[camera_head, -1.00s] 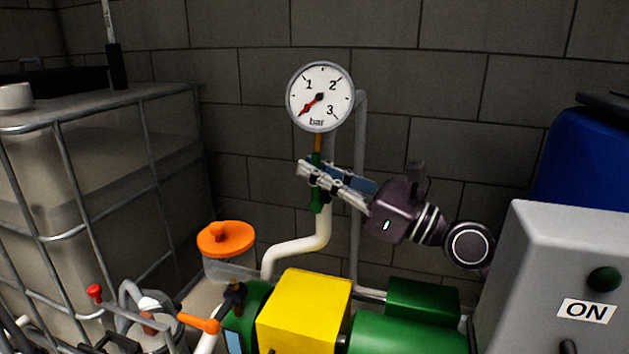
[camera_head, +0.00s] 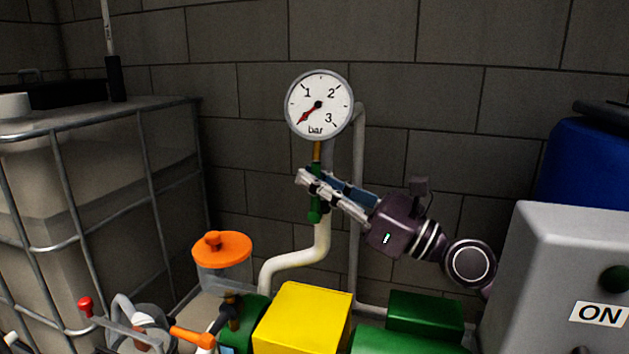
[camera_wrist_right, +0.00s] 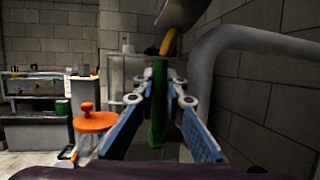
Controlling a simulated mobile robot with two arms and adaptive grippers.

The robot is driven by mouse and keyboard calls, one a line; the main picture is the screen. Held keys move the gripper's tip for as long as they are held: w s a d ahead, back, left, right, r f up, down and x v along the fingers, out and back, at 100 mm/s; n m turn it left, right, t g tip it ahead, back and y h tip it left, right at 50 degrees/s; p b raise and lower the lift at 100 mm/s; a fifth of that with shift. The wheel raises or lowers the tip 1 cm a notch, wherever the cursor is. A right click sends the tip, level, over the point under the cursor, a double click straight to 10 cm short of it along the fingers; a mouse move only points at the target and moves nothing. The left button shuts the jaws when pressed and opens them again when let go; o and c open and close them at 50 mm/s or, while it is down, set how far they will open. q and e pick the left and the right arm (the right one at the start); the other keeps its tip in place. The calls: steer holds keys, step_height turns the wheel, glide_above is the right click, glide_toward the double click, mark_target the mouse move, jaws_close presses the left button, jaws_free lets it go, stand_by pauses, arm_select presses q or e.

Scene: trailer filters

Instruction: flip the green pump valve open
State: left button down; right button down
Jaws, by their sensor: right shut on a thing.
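The green pump valve (camera_head: 315,211) is an upright green handle below the round pressure gauge, on the pipe. In the right wrist view the green handle (camera_wrist_right: 158,105) stands upright between the blue-padded fingers. My right gripper (camera_head: 311,181) comes in from the right and is shut on the green handle. It also shows in the right wrist view (camera_wrist_right: 159,98), with a finger on each side of the handle. The fingers hide part of the handle in the head view. My left gripper is not in view.
The pressure gauge (camera_head: 319,104) sits just above, its red needle at the low end. A grey pipe (camera_head: 356,210) runs close behind my gripper. Below are a yellow box (camera_head: 303,322), an orange-lidded container (camera_head: 222,249) and a grey ON box (camera_head: 560,270). A caged tank (camera_head: 95,190) stands left.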

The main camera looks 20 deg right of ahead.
steer(key=c, duration=2.3)
jaws_free()
steer(key=shift+a+f, duration=0.2)
steer(key=shift+f, duration=0.35)
steer(key=shift+c, duration=0.2)
steer(key=shift+o, duration=0.5)
steer(key=shift+d, duration=0.15)
steer(key=shift+s+r, duration=0.1)
steer(key=shift+r, duration=0.2)
steer(key=shift+d+f, duration=0.1)
steer(key=v, duration=1.2)
